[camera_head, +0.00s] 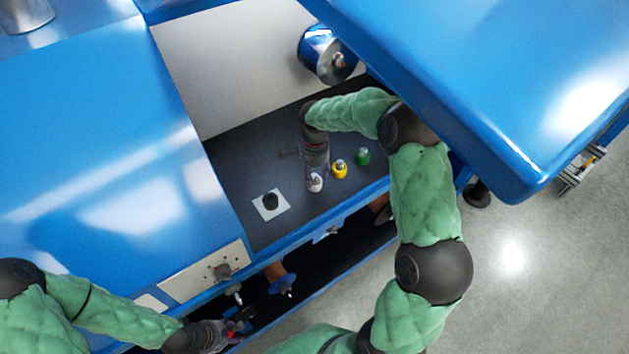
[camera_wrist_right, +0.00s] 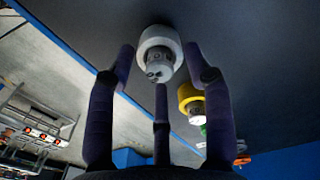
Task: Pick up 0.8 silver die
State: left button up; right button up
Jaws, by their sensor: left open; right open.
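The silver-white die (camera_head: 316,183) stands on the dark grey surface inside the blue machine, at the left end of a short row. My right gripper (camera_head: 315,168) is open just above and beside it, partly covering it in the head view. In the right wrist view the silver die (camera_wrist_right: 160,52) is up ahead, near the tips of the open fingers (camera_wrist_right: 160,75); whether any finger touches it I cannot tell. My left gripper (camera_head: 228,330) is at the lower left, by the machine's lower front edge, away from the die.
A yellow die (camera_head: 340,170) stands close to the silver one, with a green die (camera_head: 363,156) beyond. A black piece (camera_head: 270,200) sits on a white square (camera_head: 262,212) to the left. A blue-silver roller (camera_head: 327,55) and a raised blue cover (camera_head: 500,80) are above.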

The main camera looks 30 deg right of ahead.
grip_shut()
dwell(0.4)
